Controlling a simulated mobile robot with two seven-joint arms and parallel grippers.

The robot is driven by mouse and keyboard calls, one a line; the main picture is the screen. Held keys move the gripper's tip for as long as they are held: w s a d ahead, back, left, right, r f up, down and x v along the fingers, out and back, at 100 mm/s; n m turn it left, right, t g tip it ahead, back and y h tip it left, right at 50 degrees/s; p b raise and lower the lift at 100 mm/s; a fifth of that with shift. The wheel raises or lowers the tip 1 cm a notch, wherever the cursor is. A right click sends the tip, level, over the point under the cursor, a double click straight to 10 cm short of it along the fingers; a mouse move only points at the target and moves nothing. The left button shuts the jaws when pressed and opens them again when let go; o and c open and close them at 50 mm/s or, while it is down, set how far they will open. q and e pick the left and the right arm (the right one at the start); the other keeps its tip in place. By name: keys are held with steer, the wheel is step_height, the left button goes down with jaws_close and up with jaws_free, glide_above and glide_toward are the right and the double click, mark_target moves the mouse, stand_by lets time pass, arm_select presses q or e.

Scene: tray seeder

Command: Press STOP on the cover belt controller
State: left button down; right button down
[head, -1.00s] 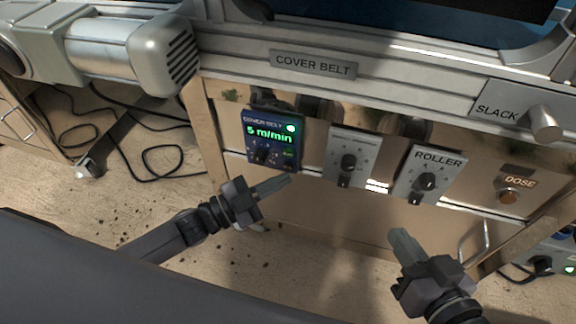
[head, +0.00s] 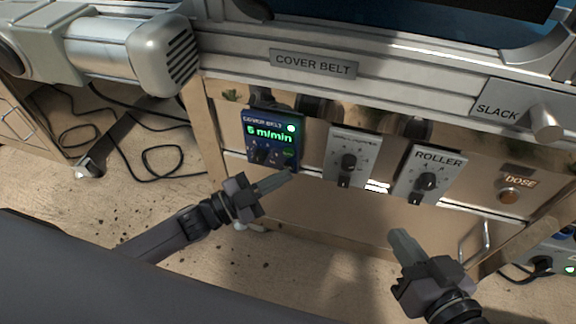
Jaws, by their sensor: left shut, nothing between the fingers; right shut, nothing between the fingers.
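The cover belt controller (head: 271,142) is a small dark blue box on the front of the machine, below the COVER BELT plate (head: 313,64). Its screen shows a lit green reading that looks like 5 or 6 m/min, with a green light at its upper right. A dark knob and a small green button (head: 288,154) sit on its lower part; the lettering there is too small to read. My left gripper (head: 288,175) is shut and empty, its tip just below the controller's lower right corner. My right gripper (head: 397,234) is shut and empty, below the ROLLER panel.
A grey knob panel (head: 352,158) and the ROLLER panel (head: 430,172) stand to the right of the controller. Further right are the DOSE button (head: 509,195) and the SLACK lever (head: 545,123). Black cables (head: 160,155) lie on the floor at left.

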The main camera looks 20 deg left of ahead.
arm_select(q)
steer(key=shift+w, duration=0.35)
stand_by(0.3)
steer(key=shift+s, duration=0.1)
steer(key=shift+s+p, duration=0.4)
steer(key=shift+s, duration=0.3)
steer(key=shift+s, duration=0.1)
steer(key=s+p, duration=0.2)
steer(key=s, duration=0.2)
steer(key=shift+s+a, duration=0.1)
steer(key=shift+s, duration=0.3)
stand_by(0.8)
